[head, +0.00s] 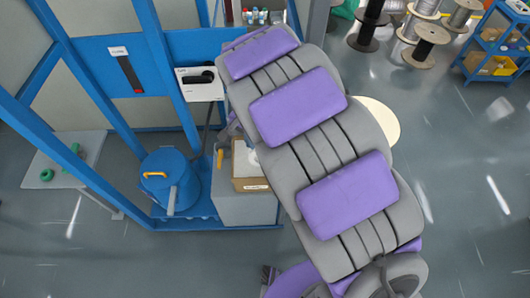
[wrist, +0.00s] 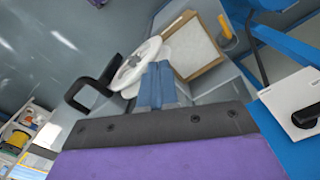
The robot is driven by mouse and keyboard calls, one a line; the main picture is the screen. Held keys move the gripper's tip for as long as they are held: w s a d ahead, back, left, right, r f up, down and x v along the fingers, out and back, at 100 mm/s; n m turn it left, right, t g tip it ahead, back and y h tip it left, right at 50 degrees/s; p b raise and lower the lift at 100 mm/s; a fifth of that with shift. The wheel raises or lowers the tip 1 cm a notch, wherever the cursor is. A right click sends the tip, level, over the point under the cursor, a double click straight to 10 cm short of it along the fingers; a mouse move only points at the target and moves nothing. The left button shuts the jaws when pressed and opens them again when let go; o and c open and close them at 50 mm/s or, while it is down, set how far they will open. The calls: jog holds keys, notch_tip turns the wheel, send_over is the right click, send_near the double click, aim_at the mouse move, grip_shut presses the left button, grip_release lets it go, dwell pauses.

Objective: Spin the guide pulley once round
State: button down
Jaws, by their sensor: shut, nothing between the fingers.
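A white spoked wheel (wrist: 138,65), which looks like the guide pulley, stands just beyond and left of my fingertips in the wrist view. A black U-shaped bracket or handle (wrist: 88,90) is at its left; I cannot tell if the two are joined. My gripper (wrist: 163,72) is shut and empty. Its fingers cover part of the wheel's right side; I cannot tell whether they touch it. In the head view my arm hides my fingertips and the wheel cannot be made out for sure. A pale disc (head: 380,122) partly shows behind my arm there.
A brown-edged box (wrist: 192,48) on a grey cabinet (head: 243,207) is close by. A blue frame (head: 150,55) with a black-handled white plate (head: 200,83) and a blue drum (head: 168,180) stand left. Cable spools (head: 424,45) are at the back right.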

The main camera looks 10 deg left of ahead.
jog(key=shift+d+f, duration=0.1)
jog(key=shift+d, duration=0.05)
jog(key=shift+s+a+f+b, duration=0.7)
jog(key=shift+a+f, duration=2.45)
jog(key=shift+f, duration=0.45)
jog(key=shift+r+p, duration=1.1)
jog(key=shift+r, duration=2.75)
jog(key=s+d+r+b, duration=0.2)
jog(key=d, duration=0.9)
jog(key=s+d+r+b, duration=0.3)
jog(key=d, duration=0.7)
jog(key=s+d+f+n+g+b, duration=0.1)
jog(key=s+d+b, duration=0.1)
jog(key=s+d, duration=0.4)
jog(key=s+d+f+n+b, duration=0.2)
jog(key=s+d, duration=0.4)
jog(key=s, duration=0.8)
jog(key=shift+d+f+g+b, duration=0.25)
jog(key=shift+g+b, duration=0.15)
jog(key=shift+b, duration=0.3)
